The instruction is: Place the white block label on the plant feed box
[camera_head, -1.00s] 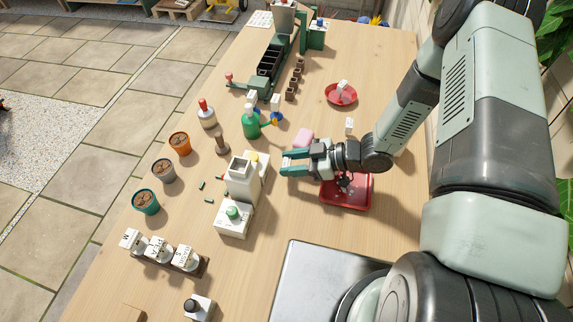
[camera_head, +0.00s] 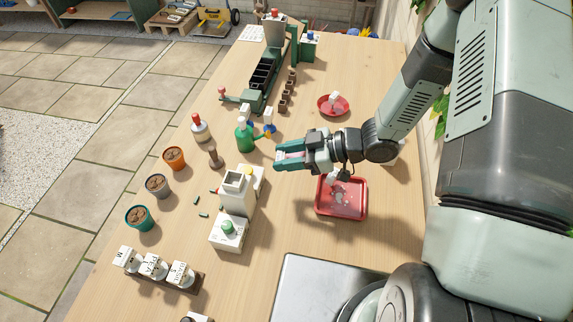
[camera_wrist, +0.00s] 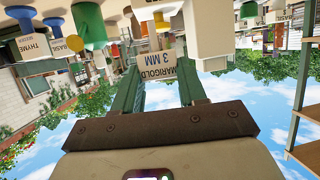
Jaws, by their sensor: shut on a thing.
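My gripper (camera_head: 279,160) is held above the table, left of the red tray's far edge, with its fingers pointing left. In the wrist view, a pale block label reading "MARIGOLD 3 MM" (camera_wrist: 157,72) sits tilted between the fingertips (camera_wrist: 156,65). My gripper is shut on it. I cannot tell from the lettering which object is the plant feed box. A white box-like unit with a green knob (camera_head: 229,231) stands left of and nearer than my gripper.
A green bottle (camera_head: 243,140) stands just beyond my fingertips. The red tray (camera_head: 342,214) lies below my wrist, and a red dish (camera_head: 333,112) with a white block is farther back. Lettered white blocks (camera_head: 154,267) stand front left. Several pots line the left edge.

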